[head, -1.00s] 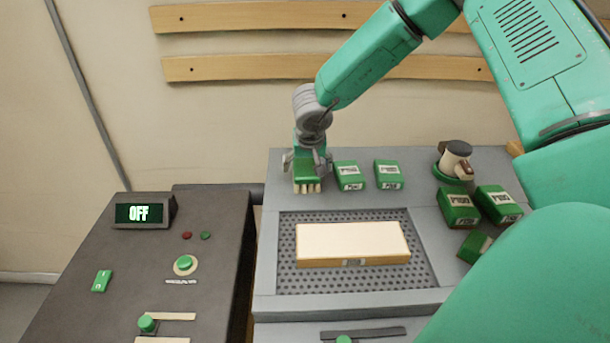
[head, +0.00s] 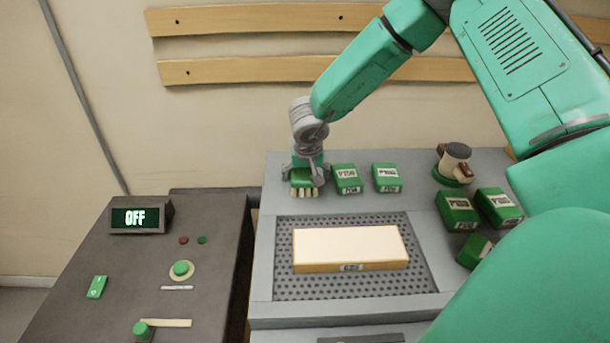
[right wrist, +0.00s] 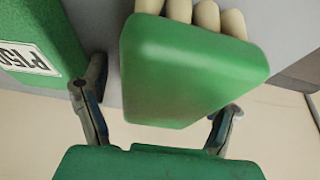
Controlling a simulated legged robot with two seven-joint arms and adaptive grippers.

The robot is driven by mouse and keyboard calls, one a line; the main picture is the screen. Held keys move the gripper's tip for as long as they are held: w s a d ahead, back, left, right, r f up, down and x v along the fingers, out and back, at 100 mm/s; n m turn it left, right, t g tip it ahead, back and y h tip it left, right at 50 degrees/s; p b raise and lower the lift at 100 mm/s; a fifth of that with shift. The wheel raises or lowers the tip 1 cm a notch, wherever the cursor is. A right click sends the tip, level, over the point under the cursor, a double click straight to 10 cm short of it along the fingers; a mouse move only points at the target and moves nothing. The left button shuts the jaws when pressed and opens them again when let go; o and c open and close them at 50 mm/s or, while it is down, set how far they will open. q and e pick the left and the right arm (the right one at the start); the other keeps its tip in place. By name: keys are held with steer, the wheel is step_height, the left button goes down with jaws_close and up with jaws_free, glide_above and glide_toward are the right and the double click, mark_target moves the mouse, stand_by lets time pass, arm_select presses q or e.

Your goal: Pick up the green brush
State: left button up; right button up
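The green brush (head: 301,181), a green block with pale bristles, is on the back left of the grey bench, bristles toward the front. My right gripper (head: 303,172) is directly over it, pointing down. In the right wrist view the brush (right wrist: 190,75) lies between the two open fingers of the gripper (right wrist: 156,98). A gap shows at the left finger; whether the right finger touches the brush is unclear. My left gripper is not in view.
A green labelled box (head: 346,179) stands close right of the brush, another (head: 387,178) beyond it. More green boxes (head: 457,209) and a jar-like object (head: 455,162) are at right. A pale wooden block (head: 350,247) lies on the perforated plate in front. A control panel (head: 215,220) is at left.

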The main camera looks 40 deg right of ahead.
steer(key=shift+a+r, duration=0.1)
steer(key=c, duration=0.7)
steer(key=shift+s+a, duration=0.1)
steer(key=shift+a, duration=0.05)
steer(key=c, duration=0.3)
steer(key=shift+w+a+r, duration=0.1)
steer(key=shift+w+a, duration=0.1)
steer(key=shift+a, duration=0.2)
steer(key=shift+c, duration=0.2)
steer(key=shift+d+r+b, duration=0.15)
steer(key=shift+r+b, duration=0.05)
steer(key=shift+b, duration=0.15)
step_height(320, 180, up, 9)
steer(key=p, duration=0.2)
steer(key=shift+s+d+r+p, duration=0.1)
steer(key=shift+r+p, duration=0.05)
steer(key=shift+p, duration=0.25)
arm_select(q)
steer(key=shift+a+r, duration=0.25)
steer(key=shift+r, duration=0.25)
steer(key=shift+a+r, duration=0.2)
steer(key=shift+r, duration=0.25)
arm_select(e)
steer(key=shift+r, duration=0.3)
